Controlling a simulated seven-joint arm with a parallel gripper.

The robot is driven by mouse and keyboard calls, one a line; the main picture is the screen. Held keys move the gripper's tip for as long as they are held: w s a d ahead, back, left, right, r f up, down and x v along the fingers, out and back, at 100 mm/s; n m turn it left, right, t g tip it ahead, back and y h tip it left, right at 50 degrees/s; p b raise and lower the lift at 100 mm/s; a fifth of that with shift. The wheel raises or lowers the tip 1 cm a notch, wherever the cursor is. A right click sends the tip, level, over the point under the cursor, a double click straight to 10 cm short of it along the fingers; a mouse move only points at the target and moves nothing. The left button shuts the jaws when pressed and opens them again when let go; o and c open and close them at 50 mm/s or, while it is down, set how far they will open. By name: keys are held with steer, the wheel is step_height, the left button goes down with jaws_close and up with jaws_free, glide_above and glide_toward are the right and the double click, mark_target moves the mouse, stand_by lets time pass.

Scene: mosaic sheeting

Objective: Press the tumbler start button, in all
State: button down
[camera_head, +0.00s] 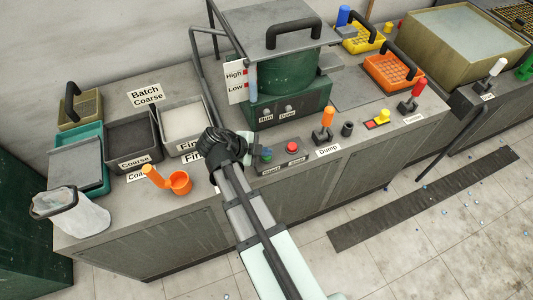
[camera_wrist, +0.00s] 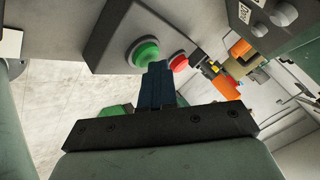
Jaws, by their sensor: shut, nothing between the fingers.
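The start button is a green round button (camera_wrist: 143,54) on a grey control box (camera_wrist: 105,28), beside a red button (camera_wrist: 178,62). In the head view the green button (camera_head: 266,154) and the red button (camera_head: 292,146) sit on the box at the front of the bench, and a "Start" label shows below. My gripper (camera_wrist: 157,72) is shut and empty. Its dark fingertips are close to the green button in the wrist view, overlapping its lower right edge. I cannot tell whether they touch it. The green tumbler (camera_head: 290,85) stands behind the box.
An orange dump lever (camera_head: 327,118) stands right of the box. Bins of coarse (camera_head: 132,137) and fine (camera_head: 183,122) material and an orange scoop (camera_head: 178,181) lie left of my arm.

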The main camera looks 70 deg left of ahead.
steer(key=shift+r, duration=0.85)
steer(key=shift+r, duration=0.15)
steer(key=shift+r, duration=2.35)
